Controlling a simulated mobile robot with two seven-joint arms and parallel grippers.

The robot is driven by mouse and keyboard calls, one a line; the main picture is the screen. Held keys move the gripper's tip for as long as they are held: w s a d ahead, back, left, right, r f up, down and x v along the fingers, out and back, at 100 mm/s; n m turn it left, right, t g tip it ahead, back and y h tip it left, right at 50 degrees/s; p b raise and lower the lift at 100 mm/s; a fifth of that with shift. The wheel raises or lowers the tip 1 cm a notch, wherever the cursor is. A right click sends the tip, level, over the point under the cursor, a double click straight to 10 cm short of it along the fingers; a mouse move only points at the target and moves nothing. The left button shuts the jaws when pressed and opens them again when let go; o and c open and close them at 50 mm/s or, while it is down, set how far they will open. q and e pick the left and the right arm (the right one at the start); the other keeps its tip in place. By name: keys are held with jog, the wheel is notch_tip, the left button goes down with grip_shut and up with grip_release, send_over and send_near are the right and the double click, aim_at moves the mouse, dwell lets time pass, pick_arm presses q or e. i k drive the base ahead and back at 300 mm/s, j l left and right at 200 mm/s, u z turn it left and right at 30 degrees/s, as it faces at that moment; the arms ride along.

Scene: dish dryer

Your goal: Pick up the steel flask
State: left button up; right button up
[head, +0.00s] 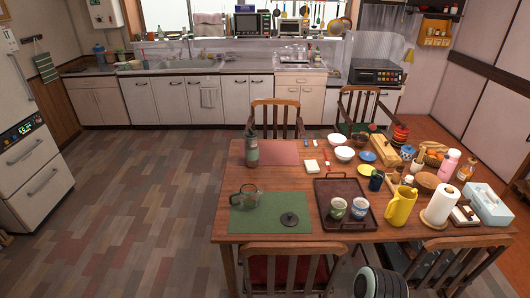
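A tall, slim, grey-green bottle with a darker top (251,150) stands upright on the dining table, at the left end of the red placemat. It looks the most like the steel flask, but its material is too small to tell. The wooden table (225,215) is in the lower right half of the head view. Neither of my grippers is in view, and nothing is seen touching the bottle.
A glass pot (245,195) sits on the green placemat (270,222) in front of the bottle. A dark tray (345,187) holds two cups. A yellow pitcher (401,207) stands right of it. Chairs surround the table; the floor at left (130,215) is clear.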

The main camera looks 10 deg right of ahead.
aim_at(251, 145)
jog(key=i+j+z, duration=0.25)
jog(key=z, duration=0.15)
jog(key=i+j+z, duration=0.25)
jog(key=j+z, duration=0.15)
jog(key=i+j+z, duration=0.1)
jog(key=j, duration=0.25)
jog(key=i+j+z, duration=0.1)
jog(key=j, duration=0.25)
jog(key=i+j+z, duration=0.1)
jog(key=j, duration=0.3)
jog(key=i+j, duration=0.1)
jog(key=j, duration=0.25)
jog(key=i+j, duration=0.15)
jog(key=j, duration=0.2)
jog(key=i+j, duration=0.1)
jog(key=j, duration=0.25)
jog(key=i+j, duration=0.15)
jog(key=j, duration=0.2)
jog(key=i+j, duration=0.1)
jog(key=j, duration=0.25)
jog(key=i+j+z, duration=0.1)
jog(key=j, duration=0.25)
